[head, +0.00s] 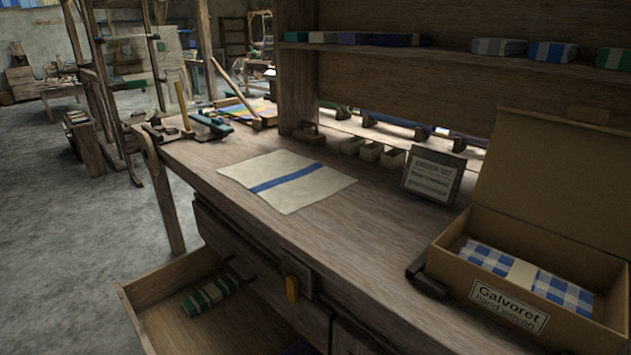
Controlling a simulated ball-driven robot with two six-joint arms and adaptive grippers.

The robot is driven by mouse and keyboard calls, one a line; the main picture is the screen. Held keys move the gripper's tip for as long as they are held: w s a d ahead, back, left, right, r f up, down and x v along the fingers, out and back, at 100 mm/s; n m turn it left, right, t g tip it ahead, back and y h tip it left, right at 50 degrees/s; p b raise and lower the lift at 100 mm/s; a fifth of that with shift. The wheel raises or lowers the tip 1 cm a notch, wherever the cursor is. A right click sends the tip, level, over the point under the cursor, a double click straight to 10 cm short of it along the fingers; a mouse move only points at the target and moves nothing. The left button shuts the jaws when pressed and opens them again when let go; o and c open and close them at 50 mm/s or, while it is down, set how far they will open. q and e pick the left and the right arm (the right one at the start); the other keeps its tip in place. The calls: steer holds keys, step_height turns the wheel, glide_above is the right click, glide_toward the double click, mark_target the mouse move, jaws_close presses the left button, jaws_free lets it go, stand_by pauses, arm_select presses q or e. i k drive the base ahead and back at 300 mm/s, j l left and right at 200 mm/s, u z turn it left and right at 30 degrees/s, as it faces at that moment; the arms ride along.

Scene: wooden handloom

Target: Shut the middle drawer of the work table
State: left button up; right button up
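The wooden work table (390,235) fills the middle and right of the head view. Below its top, one drawer (172,278) is pulled well out towards the lower left. It holds a folded green and white striped cloth (211,296). The bottom of this drawer is cut off by the picture edge. A shut drawer front (222,232) sits above it, just under the table top. Whether the open drawer is the middle one cannot be told for certain, as the lower part of the table is out of view. Neither of my grippers shows.
On the table lie a cream cloth with a blue stripe (312,171), a small sign (431,178) and an open cardboard box (452,270) with checked cloth. Grey floor (70,260) is clear at the left.

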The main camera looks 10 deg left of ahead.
mark_target(243, 322)
steer(key=k+u, duration=0.1)
steer(key=u, duration=0.3)
steer(key=k+j+u, duration=0.1)
steer(key=u, duration=0.3)
steer(key=k+j+u, duration=0.1)
steer(key=u, duration=0.35)
